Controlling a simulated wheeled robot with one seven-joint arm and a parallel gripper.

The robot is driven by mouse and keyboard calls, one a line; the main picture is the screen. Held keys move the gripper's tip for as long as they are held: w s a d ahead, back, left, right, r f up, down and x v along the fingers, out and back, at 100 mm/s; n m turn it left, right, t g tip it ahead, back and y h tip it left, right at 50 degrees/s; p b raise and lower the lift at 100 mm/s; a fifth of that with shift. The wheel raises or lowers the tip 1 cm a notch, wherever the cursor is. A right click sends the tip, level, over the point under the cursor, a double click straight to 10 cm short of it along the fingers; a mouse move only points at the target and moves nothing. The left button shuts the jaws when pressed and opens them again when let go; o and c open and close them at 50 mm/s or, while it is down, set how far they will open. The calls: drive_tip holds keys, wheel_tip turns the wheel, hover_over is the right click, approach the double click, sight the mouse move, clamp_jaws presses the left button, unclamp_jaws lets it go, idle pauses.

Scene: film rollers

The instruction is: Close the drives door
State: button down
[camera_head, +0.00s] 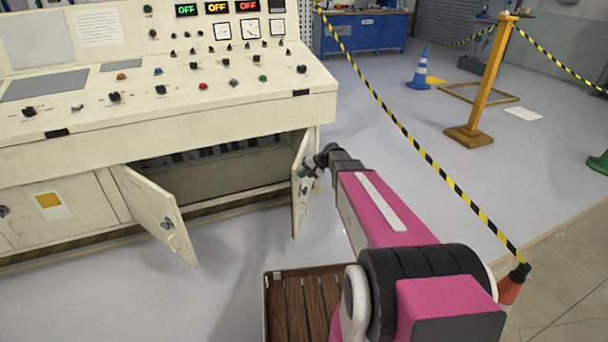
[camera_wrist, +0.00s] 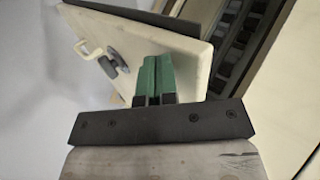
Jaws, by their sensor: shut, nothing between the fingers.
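A cream control cabinet (camera_head: 200,190) has two doors standing open at its lower front. The left door (camera_head: 150,210) is swung out toward me, with a round latch on it. The right door (camera_head: 299,200) stands out nearly edge-on at the right end of the opening. I cannot read which is the drives door. My gripper (camera_head: 308,171) is at the right door's outer side. In the wrist view its green fingers (camera_wrist: 158,78) are shut and empty, against or just in front of a pale door panel (camera_wrist: 188,62) with a dark latch (camera_wrist: 114,62). Contact is unclear.
The open compartment (camera_head: 225,165) shows dark parts inside. A slatted wooden box (camera_head: 290,308) is low in front. A yellow-black barrier tape (camera_head: 415,140) runs along the right to an orange cone (camera_head: 510,288). Grey floor between cabinet and tape is clear.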

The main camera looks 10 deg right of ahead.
drive_tip(key=w+a+m+t+h, duration=0.1)
drive_tip(key=w+a+m, duration=0.1)
drive_tip(key=w+a, duration=0.4)
drive_tip(key=w+a+m+t, duration=0.1)
drive_tip(key=w+a, duration=0.5)
drive_tip(key=a, duration=0.7)
drive_tip(key=w+a+m+t+h, duration=0.1)
drive_tip(key=w+a+m, duration=0.1)
drive_tip(key=w+a, duration=0.5)
drive_tip(key=shift+a+m+t+h, duration=0.3)
drive_tip(key=shift+a+m+t, duration=0.1)
drive_tip(key=shift+a, duration=1.05)
drive_tip(key=shift+s, duration=0.1)
